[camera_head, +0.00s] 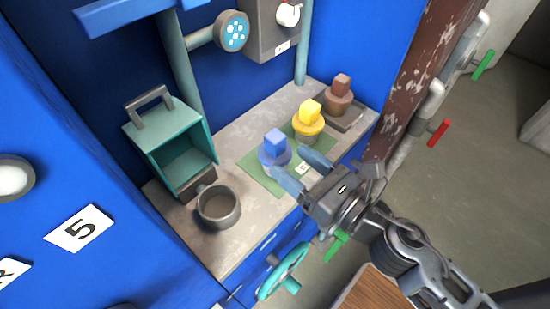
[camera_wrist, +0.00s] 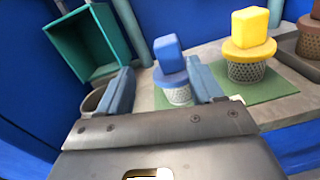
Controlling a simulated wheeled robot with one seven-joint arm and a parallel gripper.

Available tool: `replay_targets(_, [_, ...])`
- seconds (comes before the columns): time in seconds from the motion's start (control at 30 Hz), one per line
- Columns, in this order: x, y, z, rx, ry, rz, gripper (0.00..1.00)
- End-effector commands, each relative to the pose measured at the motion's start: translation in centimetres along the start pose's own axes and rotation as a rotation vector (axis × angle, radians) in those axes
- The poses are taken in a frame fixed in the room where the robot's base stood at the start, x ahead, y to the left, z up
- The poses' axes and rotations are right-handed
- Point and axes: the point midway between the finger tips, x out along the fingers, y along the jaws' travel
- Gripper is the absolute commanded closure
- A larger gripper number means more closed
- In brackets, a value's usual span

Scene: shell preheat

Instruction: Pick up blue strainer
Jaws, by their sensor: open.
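The blue strainer (camera_head: 274,149) has a block-shaped blue top, a round blue rim and a pale mesh basket. It stands upright on a green mat (camera_head: 262,177) on the counter. In the wrist view the blue strainer (camera_wrist: 171,75) shows between my two fingers, beyond their tips. My gripper (camera_head: 298,169) is open and empty, just to the right and front of the strainer in the head view. In the wrist view my gripper (camera_wrist: 161,88) shows its two blue fingers apart, and the lower right of the basket is partly hidden by the right finger.
A yellow strainer (camera_head: 308,118) stands close behind the blue one, with a brown strainer (camera_head: 340,95) on a dark tray farther right. A teal open box (camera_head: 168,140) and a grey pot (camera_head: 218,207) stand to the left. Blue walls enclose the counter.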

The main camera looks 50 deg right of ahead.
Motion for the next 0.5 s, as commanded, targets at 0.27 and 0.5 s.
replay_targets(0.27, [2.0,-0.6,0.0,-0.149,-0.007,-0.008,0.34])
replay_targets(0.5, [4.1,-0.7,-0.1,-0.145,-0.006,-0.008,0.34])
